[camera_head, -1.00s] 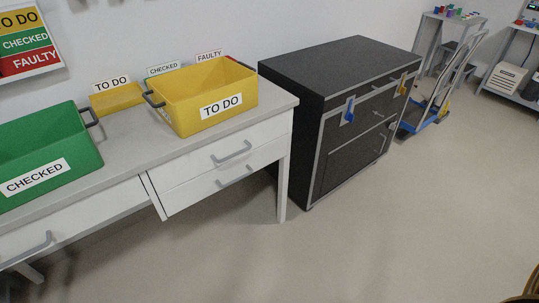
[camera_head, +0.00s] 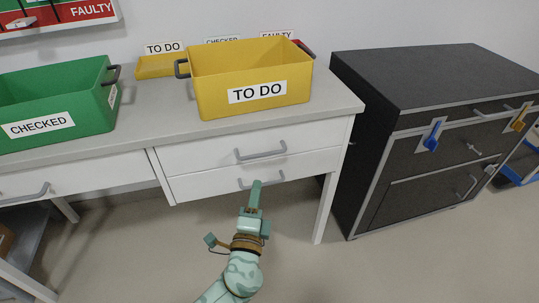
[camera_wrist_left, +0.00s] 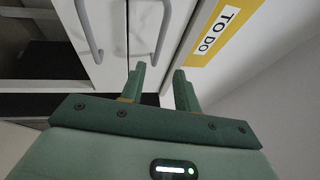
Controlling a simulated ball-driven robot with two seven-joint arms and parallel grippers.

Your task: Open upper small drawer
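The upper small drawer (camera_head: 200,157) is a white front under the table top, with a grey bar handle (camera_head: 262,153). It looks shut. The lower small drawer (camera_head: 200,187) sits directly below, also shut, its handle partly hidden behind my gripper. My left gripper (camera_head: 255,190) is green and comes up from below, in front of the lower drawer in the head view. In the left wrist view its two fingers (camera_wrist_left: 159,72) are apart with nothing between them. The drawer handles show beyond the fingertips there; contact cannot be told. My right gripper is not in view.
A yellow TO DO box (camera_head: 210,98) and a green CHECKED box (camera_head: 100,115) stand on the table (camera_head: 150,134). A black cabinet (camera_head: 350,150) stands to the right. A table leg (camera_head: 325,210) is right of the drawers. The floor in front is clear.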

